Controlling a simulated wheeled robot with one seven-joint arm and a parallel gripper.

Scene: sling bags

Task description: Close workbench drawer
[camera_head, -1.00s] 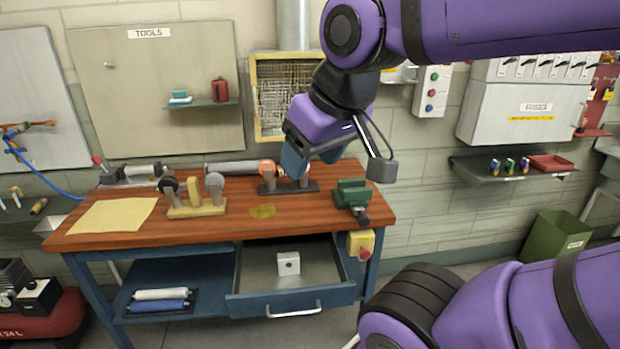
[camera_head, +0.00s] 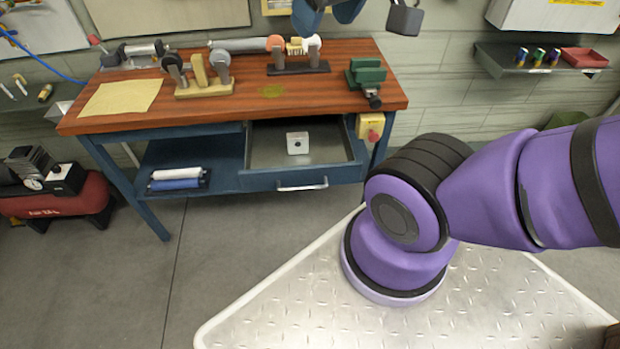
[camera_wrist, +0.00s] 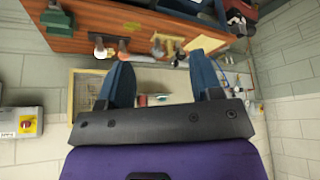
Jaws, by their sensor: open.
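The workbench (camera_head: 130,118) has a wooden top and a blue frame. Its drawer (camera_head: 262,179) is pulled out, with a silver handle (camera_head: 302,187) on its blue front. A small white block (camera_head: 297,143) sits inside the drawer. My gripper (camera_head: 328,14) is only partly in the head view, at the top edge, above and behind the bench top. In the wrist view my gripper (camera_wrist: 160,72) has its two blue fingers spread wide, with nothing between them. The bench appears upside down at the top of the wrist view, apart from the fingers.
A green vise (camera_head: 366,75) and tool stands (camera_head: 203,88) are on the bench top. A yellow box (camera_head: 370,126) hangs beside the drawer's right side. A red compressor (camera_head: 60,197) stands at the left. The floor in front of the drawer is clear.

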